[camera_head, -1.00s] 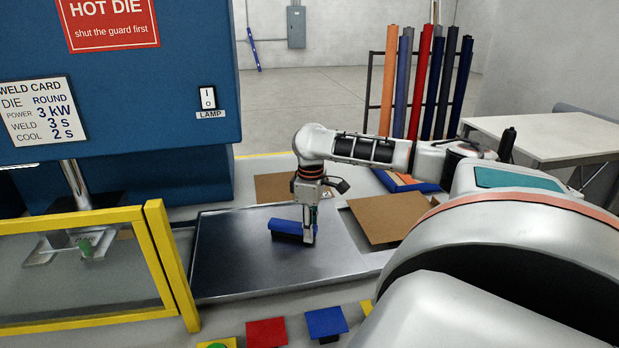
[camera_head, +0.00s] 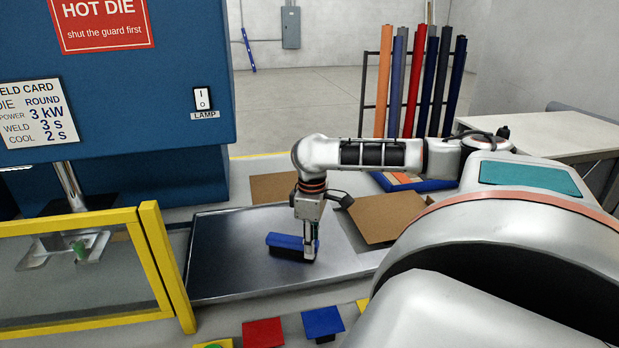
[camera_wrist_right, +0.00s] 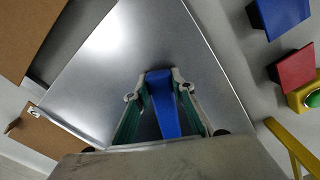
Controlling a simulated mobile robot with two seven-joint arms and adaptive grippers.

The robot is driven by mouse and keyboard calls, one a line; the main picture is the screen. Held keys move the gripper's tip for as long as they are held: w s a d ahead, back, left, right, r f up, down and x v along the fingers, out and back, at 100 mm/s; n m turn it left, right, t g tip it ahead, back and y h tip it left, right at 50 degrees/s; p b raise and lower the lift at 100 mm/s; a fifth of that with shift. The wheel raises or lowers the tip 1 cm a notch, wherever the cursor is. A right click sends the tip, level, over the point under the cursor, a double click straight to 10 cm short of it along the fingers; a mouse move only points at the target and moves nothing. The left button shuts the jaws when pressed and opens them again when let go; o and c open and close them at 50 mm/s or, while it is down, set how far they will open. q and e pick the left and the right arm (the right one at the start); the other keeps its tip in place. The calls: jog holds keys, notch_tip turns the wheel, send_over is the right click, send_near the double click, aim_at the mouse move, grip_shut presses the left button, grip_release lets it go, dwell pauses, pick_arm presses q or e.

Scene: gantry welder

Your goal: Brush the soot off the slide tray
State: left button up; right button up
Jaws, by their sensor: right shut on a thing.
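The slide tray (camera_head: 225,270) is a flat grey metal sheet with a low rim, beside the yellow-framed guard. A brush with a blue back and dark bristles (camera_head: 284,241) stands bristles down on the tray, right of its middle. My right gripper (camera_head: 309,248) points down and is shut on the right end of the brush. In the right wrist view the blue brush (camera_wrist_right: 163,105) sits between the two fingers, over shiny metal. No distinct soot patch can be made out; the brush and gripper hide part of the tray. My left gripper is not in view.
The yellow guard frame (camera_head: 166,262) stands close at the tray's left. Brown boards (camera_head: 385,217) lie behind and right. Red (camera_head: 264,332) and blue (camera_head: 323,323) blocks lie in front. The blue welder (camera_head: 120,110) rises at the back left.

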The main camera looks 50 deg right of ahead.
jog(key=shift+s+a, duration=0.45)
jog(key=shift+s, duration=0.1)
jog(key=shift+r, duration=0.1)
jog(key=shift+r, duration=2.95)
jog(key=shift+r, duration=1.5)
jog(key=shift+f, duration=0.1)
